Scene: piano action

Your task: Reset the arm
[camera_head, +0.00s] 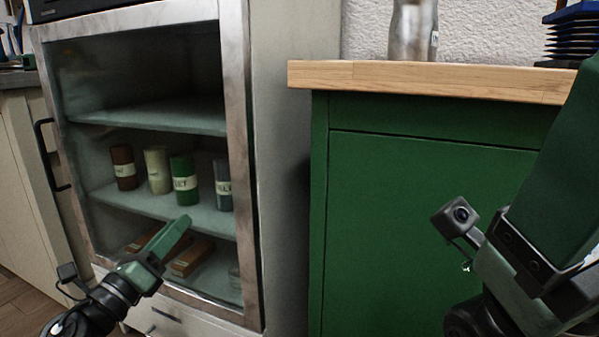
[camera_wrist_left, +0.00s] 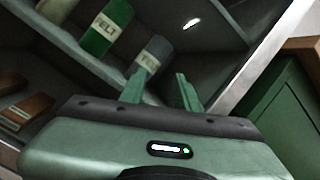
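My left gripper (camera_head: 172,238) is in front of the open-fronted cabinet, with its fingers pointing up and right toward the shelves. In the left wrist view its two green fingers (camera_wrist_left: 162,90) stand apart with nothing between them, so it is open and empty. My right gripper (camera_head: 562,175) is raised close to the head camera at the right edge. Only one large green side of it shows, and its fingertips are cut off, so I cannot tell whether it is open.
The cabinet (camera_head: 236,120) has several labelled rolls on its middle shelf, including a green one (camera_head: 183,180), and brown blocks (camera_head: 192,257) below. A green cupboard (camera_head: 400,220) with a wooden top (camera_head: 430,80) stands to the right. A metallic container (camera_head: 413,30) stands on that top.

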